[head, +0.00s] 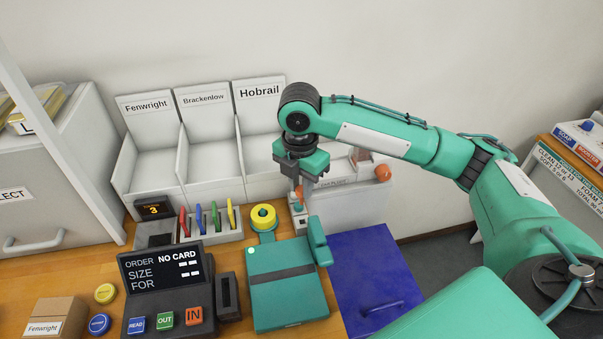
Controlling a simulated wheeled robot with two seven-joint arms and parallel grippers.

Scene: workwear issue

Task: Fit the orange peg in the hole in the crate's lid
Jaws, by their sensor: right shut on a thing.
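My right gripper (299,196) points down at the front left of the pale crate (352,210). It is shut on a small orange thing (299,189), which looks like the orange peg. The fingers hide most of it, and its lower end is hard to make out. The crate carries a small label near its top edge. A rounded orange piece (383,173) shows at the crate's top right. My right gripper and wrist cover part of the crate's top, and I cannot make out the hole in the lid. My left gripper is not in view.
White bins (261,160) with name cards stand behind on the left. A yellow tape roll (263,217), a rack of coloured pens (205,225), a teal flat device (288,300) and an order terminal (166,285) crowd the table. A blue panel with a handle (378,270) lies at the right.

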